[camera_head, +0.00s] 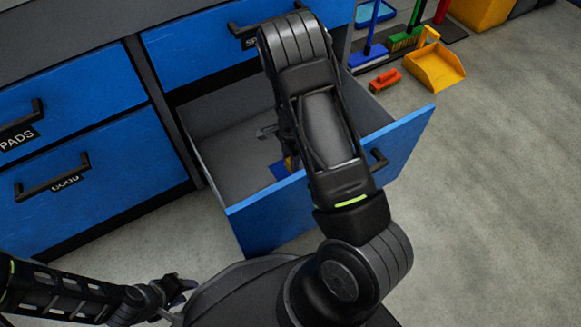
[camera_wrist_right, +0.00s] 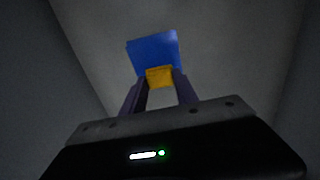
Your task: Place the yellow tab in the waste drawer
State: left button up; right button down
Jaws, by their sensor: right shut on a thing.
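The yellow tab (camera_wrist_right: 159,77) is between the fingertips of my right gripper (camera_wrist_right: 160,86), which is shut on it. A blue square piece (camera_wrist_right: 153,51) shows just beyond the tab in the right wrist view; I cannot tell whether the two are joined. In the head view the blue piece (camera_head: 279,171) and a bit of yellow (camera_head: 290,163) show inside the open drawer (camera_head: 325,192), beside my right arm, which hides most of that gripper. My left gripper (camera_head: 182,287) is low at the left, away from the drawer; its jaw opening is unclear.
Closed blue drawers (camera_head: 65,170) with black handles stand to the left, and another (camera_head: 200,45) is above the open one. A brush (camera_head: 384,80), a yellow dustpan (camera_head: 436,67) and brooms are on the floor at upper right. The floor at right is clear.

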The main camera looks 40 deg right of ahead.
notch_tip(320, 180, down, 4)
jog(key=shift+f+b, duration=0.2)
jog(key=shift+b, duration=0.95)
jog(key=shift+f, duration=0.3)
jog(key=shift+f, duration=0.2)
jog(key=c, duration=0.9)
grip_release()
jog(key=shift+c, duration=0.2)
jog(key=shift+r, duration=0.15)
notch_tip(320, 180, up, 12)
jog(key=p, duration=0.5)
jog(key=shift+p, duration=0.4)
